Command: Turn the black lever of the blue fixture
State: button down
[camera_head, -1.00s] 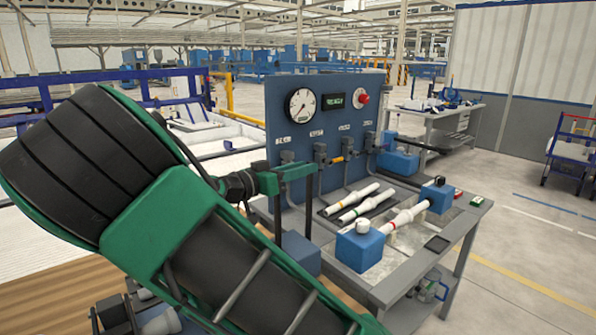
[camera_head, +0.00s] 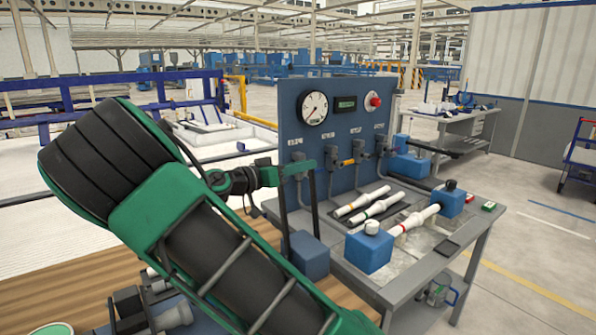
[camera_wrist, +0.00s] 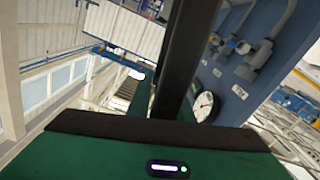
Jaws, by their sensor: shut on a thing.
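The blue fixture (camera_head: 309,257) is a blue block at the near left corner of the grey workbench, in front of the instrument panel. My gripper (camera_head: 298,182) is just above and behind it, its dark fingers pointing down toward the block. A black upright bar, which looks like the lever (camera_head: 315,208), rises from the block between or beside the fingers. My gripper is shut on it. In the wrist view a black bar (camera_wrist: 183,60) runs diagonally up from my gripper. My green and black arm covers the lower left, and the exact contact is hidden.
The blue panel (camera_head: 345,100) with gauge (camera_head: 314,108), red button (camera_head: 376,101) and grey valves stands behind. White pipes (camera_head: 375,207) lie on the bench (camera_head: 398,292). Another blue block (camera_head: 412,166) with a black lever (camera_head: 435,149) is at the back right.

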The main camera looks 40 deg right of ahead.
jog(key=shift+w+a, duration=0.1)
jog(key=c, duration=1.8)
grip_release()
jog(key=a, duration=1)
jog(key=shift+w+a+f, duration=0.15)
jog(key=shift+w+a, duration=0.2)
